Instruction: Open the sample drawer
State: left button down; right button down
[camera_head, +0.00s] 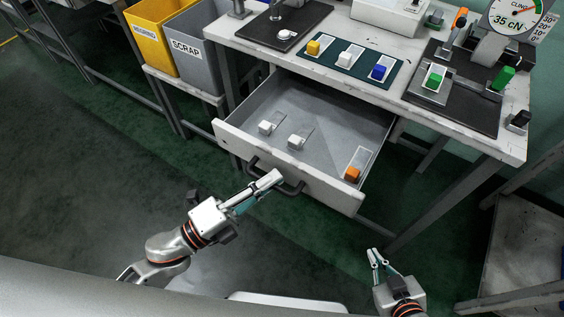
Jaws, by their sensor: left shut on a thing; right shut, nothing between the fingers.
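The sample drawer (318,180) is pulled well out from under the bench, and its inside is visible. Its dark bar handle (293,188) is on the front panel. My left gripper (272,180) is at the handle, shut on it; the fingers hide part of the bar. Inside the drawer, two pale small blocks (265,127) (295,142) sit on grey cards at the left and middle. An orange block (352,174) sits on a white card at the right. My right gripper (376,256) is shut and empty, below and right of the drawer front, touching nothing.
The bench top (300,64) holds a dark green mat (328,67) with yellow, white and blue blocks, and a dial gauge (515,20). A yellow bin (150,35) and a grey scrap bin (190,65) stand left. The floor (80,190) at left is clear.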

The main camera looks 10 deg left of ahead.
pick_arm(q)
jog(key=shift+s+a, duration=0.45)
jog(key=shift+s, duration=0.35)
jog(key=c, duration=2.1)
grip_release()
jog(key=shift+c, duration=0.2)
jog(key=v, duration=1.2)
